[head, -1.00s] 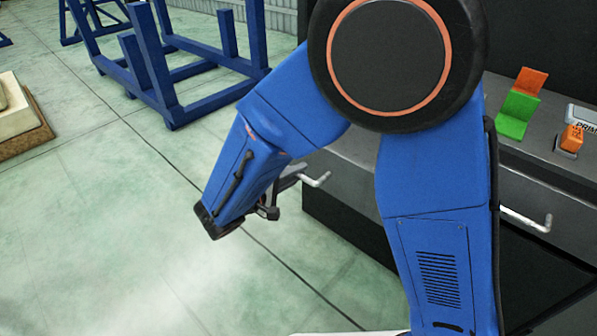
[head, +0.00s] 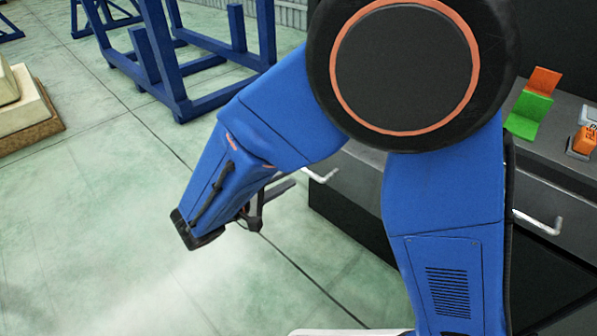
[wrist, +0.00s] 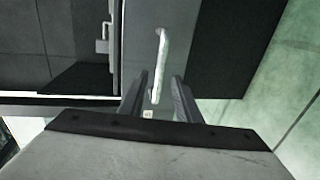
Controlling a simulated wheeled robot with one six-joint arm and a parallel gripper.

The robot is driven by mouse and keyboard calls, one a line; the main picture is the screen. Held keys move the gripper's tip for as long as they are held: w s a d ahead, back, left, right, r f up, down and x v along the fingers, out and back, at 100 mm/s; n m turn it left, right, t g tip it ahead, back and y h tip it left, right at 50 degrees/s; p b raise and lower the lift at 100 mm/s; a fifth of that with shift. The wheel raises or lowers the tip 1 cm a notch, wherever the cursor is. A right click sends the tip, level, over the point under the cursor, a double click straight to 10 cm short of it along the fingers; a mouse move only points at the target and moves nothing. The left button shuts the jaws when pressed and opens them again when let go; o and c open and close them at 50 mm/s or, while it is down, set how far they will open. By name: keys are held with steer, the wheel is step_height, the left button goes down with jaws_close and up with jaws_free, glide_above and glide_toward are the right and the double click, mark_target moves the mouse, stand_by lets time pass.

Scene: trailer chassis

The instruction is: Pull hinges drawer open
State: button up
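The grey drawer front shows in the wrist view (wrist: 143,45), with a pale bar handle (wrist: 161,55) on it. In the head view a bent handle end (head: 321,175) sticks out left of my arm and another handle end (head: 542,223) shows right of it. My arm hides what lies between them. My gripper (wrist: 159,103) is open, its two dark fingers apart. The lower end of the handle appears between the fingers in the wrist view, with no contact visible. In the head view my gripper (head: 272,192) is just left of the bent handle end. No hinges are in view.
A blue frame (head: 180,100) stands at the back left. A stacked pale block (head: 25,112) is at far left. Floor is clear between.

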steer(key=v, duration=1)
steer(key=shift+s+a, duration=0.15)
steer(key=shift+a, duration=0.1)
